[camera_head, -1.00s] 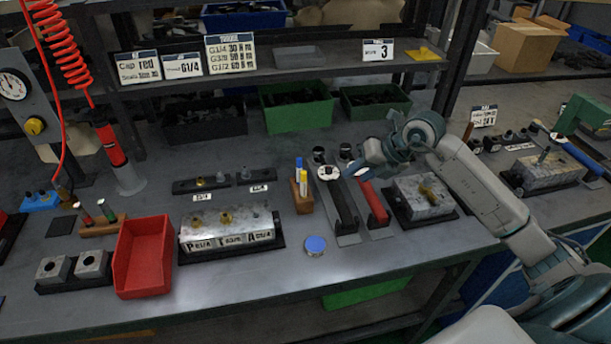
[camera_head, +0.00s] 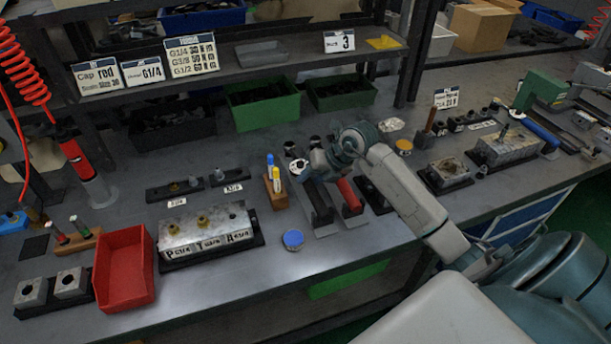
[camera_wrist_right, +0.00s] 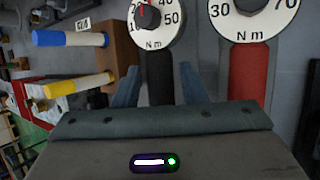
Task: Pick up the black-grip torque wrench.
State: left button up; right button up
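The black-grip torque wrench (camera_head: 320,205) lies on the bench with its round white dial at the far end. In the right wrist view its black grip (camera_wrist_right: 159,76) runs between my two fingers, below a dial reading in N m. My right gripper (camera_head: 309,168) is over the dial end of the wrench. In the wrist view its fingers (camera_wrist_right: 158,88) are apart, one on each side of the black grip; I cannot tell whether they touch it. The red-grip torque wrench (camera_head: 349,196) lies just to the right, also in the wrist view (camera_wrist_right: 250,75). My left gripper is out of view.
A wooden block with blue and yellow markers (camera_head: 276,188) stands close left of the wrench. A blue-topped round tin (camera_head: 293,239) lies in front. A valve block (camera_head: 206,230) and a red bin (camera_head: 124,268) are farther left. A shelf (camera_head: 270,66) spans the back.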

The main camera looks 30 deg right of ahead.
jog(key=shift+w+a+f, duration=0.3)
jog(key=shift+w+f, duration=0.05)
jog(key=shift+f, duration=0.15)
jog(key=shift+w+a+f, duration=0.1)
jog(key=shift+w+f, duration=0.1)
jog(key=shift+f, duration=0.3)
jog(key=c, duration=0.8)
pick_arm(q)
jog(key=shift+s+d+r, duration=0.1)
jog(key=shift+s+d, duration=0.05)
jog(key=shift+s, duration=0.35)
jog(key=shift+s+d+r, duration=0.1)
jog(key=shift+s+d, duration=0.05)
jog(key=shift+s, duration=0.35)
pick_arm(e)
grip_shut()
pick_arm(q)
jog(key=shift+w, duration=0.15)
pick_arm(e)
jog(key=shift+r, duration=0.1)
